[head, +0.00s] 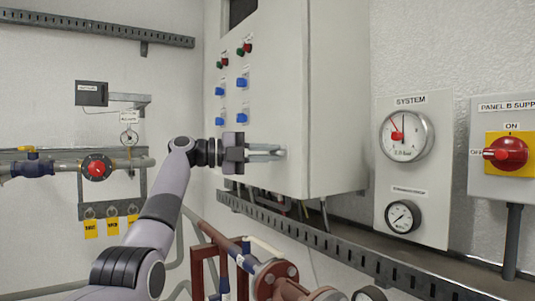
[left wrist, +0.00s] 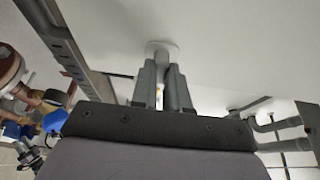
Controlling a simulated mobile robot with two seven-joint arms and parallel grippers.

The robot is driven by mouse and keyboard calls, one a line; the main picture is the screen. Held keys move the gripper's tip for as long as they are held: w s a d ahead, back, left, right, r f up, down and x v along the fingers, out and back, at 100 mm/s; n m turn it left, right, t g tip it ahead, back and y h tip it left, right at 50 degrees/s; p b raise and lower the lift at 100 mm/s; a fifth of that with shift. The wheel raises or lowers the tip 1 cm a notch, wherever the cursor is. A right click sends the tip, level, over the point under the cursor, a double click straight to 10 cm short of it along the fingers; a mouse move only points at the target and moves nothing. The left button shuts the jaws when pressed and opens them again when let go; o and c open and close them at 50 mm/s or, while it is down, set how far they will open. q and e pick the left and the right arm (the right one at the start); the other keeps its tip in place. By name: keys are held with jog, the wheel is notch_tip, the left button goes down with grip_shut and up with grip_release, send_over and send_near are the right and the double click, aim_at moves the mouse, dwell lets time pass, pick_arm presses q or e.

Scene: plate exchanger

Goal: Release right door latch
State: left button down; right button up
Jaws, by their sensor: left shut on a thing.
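The grey cabinet (head: 283,80) hangs on the wall, with a pale round latch (head: 284,153) low on its front face near the right edge. My left gripper (head: 274,152) reaches in from the left and is shut on the latch. In the left wrist view the two fingers (left wrist: 162,75) close together against the round pale latch (left wrist: 161,46). The fingers hide part of the latch, so I cannot tell how far it is turned. The cabinet front looks closed. My right gripper is not in view.
Blue and red-green controls (head: 242,82) sit on the cabinet front above my gripper. A slotted rail (head: 330,243) runs beneath the cabinet. Red flanged piping (head: 270,273) stands below. A gauge panel (head: 414,170) and a red rotary switch (head: 507,153) are on the right.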

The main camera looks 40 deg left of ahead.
pick_arm(q)
jog(key=c, duration=1.1)
grip_release()
jog(key=shift+a, duration=0.1)
jog(key=shift+s+a, duration=0.25)
jog(key=shift+s, duration=0.05)
jog(key=b+v, duration=0.1)
jog(key=v, duration=0.5)
jog(key=shift+s+a+r+b, duration=0.1)
jog(key=shift+s+b, duration=0.05)
jog(key=shift+b, duration=0.25)
